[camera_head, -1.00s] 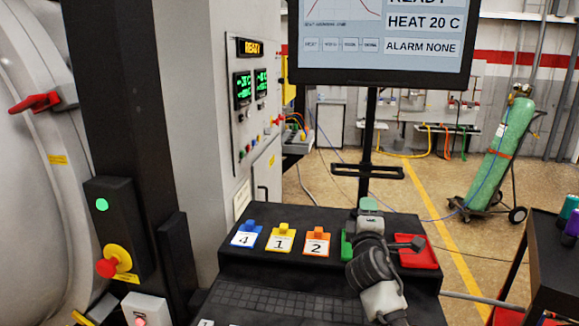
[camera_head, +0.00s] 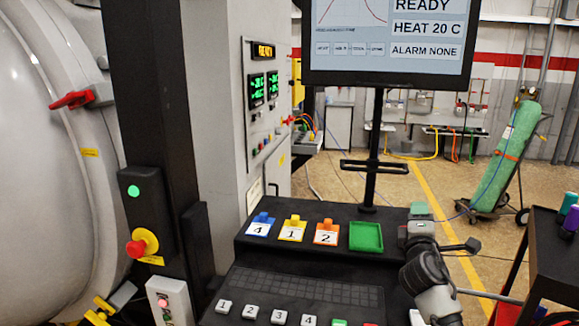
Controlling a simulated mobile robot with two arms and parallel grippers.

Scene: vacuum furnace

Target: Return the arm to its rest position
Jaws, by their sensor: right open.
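My right arm comes in from the lower right in the head view. Its dark gripper (camera_head: 440,241) is over the right end of the black console (camera_head: 330,222). The gripper is open, and I see nothing held in it. It is apart from the empty green tray (camera_head: 366,237), which lies to its left. My arm hides the console's right end. My left gripper is not in view.
A monitor (camera_head: 388,78) on a black post stands behind the console. A dark cart (camera_head: 553,262) with bottles is at the right edge. A green gas cylinder (camera_head: 508,142) stands behind. The furnace (camera_head: 50,190) fills the left side. Floor shows between console and cart.

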